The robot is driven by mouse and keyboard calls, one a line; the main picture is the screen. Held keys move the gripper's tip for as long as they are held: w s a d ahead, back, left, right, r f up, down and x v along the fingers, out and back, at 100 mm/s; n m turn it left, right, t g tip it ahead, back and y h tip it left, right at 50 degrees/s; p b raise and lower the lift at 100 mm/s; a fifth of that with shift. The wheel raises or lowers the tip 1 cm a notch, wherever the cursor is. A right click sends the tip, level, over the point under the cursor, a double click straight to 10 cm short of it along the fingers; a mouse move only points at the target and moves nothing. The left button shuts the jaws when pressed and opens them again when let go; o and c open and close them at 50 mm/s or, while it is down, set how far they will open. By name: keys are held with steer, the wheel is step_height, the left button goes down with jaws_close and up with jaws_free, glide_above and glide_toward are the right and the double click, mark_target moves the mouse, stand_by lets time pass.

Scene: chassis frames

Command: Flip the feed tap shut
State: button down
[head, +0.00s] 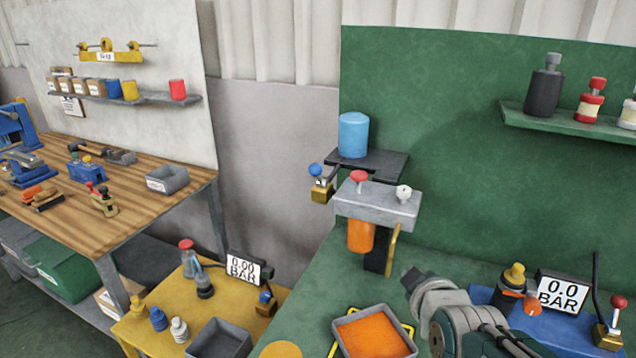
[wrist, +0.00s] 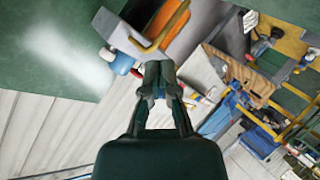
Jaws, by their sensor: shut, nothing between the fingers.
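A brass tap with a blue ball knob (head: 318,182) is at the left of a grey filter block (head: 375,205) by the green panel. No label marks it as the feed tap. The block carries a red knob (head: 358,177), a white knob (head: 403,193) and an orange bowl (head: 360,237) below. The wrist view shows my gripper (wrist: 156,88) shut and empty. The blue canister (wrist: 123,63) and orange bowl (wrist: 168,20) appear beyond its fingers; contact is not seen. In the head view, my arm is low at centre right and the fingers are not clear.
A second brass tap with a red knob (head: 611,325) stands beside the right 0.0 BAR display (head: 562,293). A grey tray of orange material (head: 410,343) sits below the filter block.

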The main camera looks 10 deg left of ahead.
mark_target(316, 175)
steer(key=w+a+r+n+t+y, duration=0.1)
steer(key=a+n+t+y, duration=0.1)
steer(key=a+n, duration=0.4)
steer(key=w+a+r+n+t+y, duration=0.1)
steer(key=w+a+n+t+y, duration=0.1)
steer(key=a+n+t, duration=0.3)
steer(key=a+n+y, duration=0.1)
steer(key=a+n, duration=0.1)
steer(key=a, duration=0.1)
steer(key=shift+w+y, duration=0.3)
steer(key=x, duration=1.4)
steer(key=shift+r, duration=0.15)
